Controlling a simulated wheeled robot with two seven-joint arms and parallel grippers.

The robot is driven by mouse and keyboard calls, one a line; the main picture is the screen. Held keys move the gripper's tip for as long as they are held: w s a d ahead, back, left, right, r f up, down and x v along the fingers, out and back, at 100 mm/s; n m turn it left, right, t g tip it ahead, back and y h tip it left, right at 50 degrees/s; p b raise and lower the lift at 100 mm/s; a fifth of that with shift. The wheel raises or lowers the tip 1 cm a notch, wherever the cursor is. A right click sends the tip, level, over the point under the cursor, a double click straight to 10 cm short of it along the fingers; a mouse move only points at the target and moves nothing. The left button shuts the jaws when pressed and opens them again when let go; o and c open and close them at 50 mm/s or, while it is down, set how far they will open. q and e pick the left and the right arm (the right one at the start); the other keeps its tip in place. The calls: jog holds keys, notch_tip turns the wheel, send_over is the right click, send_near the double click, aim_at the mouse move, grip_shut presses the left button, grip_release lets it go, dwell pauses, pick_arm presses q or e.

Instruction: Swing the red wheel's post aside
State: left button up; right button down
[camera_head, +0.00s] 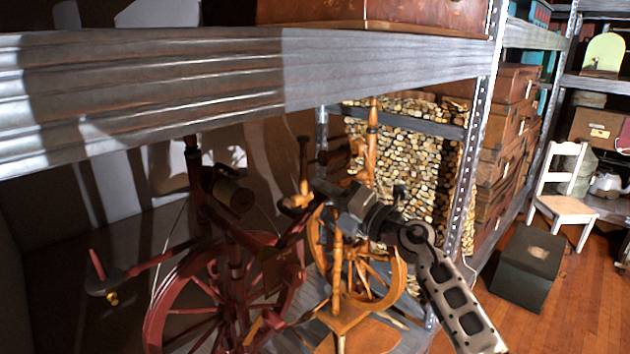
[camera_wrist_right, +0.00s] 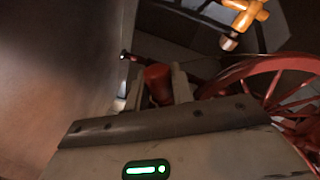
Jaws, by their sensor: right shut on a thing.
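The red spinning wheel (camera_head: 168,310) stands at the left in the head view, with its dark red frame and spokes. In the right wrist view its rim (camera_wrist_right: 255,68) shows at the right. My right gripper (camera_head: 322,192) reaches in from the right, in front of the orange wheel. In the right wrist view my right gripper (camera_wrist_right: 158,88) is shut on the red post (camera_wrist_right: 157,82), whose rounded red part shows between the two fingers. In the head view the grip itself is small and hard to make out. My left gripper is not in view.
An orange spinning wheel (camera_head: 396,275) stands close to the right of the red one. A grey metal shelf (camera_head: 240,85) runs across above both, with an upright (camera_head: 478,140) at the right. A dark box (camera_head: 528,265) and white chair (camera_head: 562,200) stand on the wooden floor.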

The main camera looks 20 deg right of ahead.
jog(key=shift+w+d+f+m+t+h, duration=0.15)
jog(key=shift+d+f+m, duration=0.1)
jog(key=shift+f+m, duration=0.45)
jog(key=shift+w+d+f+m+t+h, duration=0.1)
jog(key=shift+d+f+m, duration=0.1)
jog(key=shift+f+m, duration=0.4)
jog(key=shift+w+d+f+m+t+h, duration=0.15)
jog(key=shift+d+f+m, duration=0.1)
jog(key=shift+f+m, duration=0.45)
jog(key=shift+f, duration=0.15)
jog(key=c, duration=1.2)
grip_release()
jog(key=shift+c, duration=0.2)
jog(key=shift+s, duration=0.1)
jog(key=b+v, duration=0.2)
jog(key=v, duration=1.4)
jog(key=shift+r, duration=0.2)
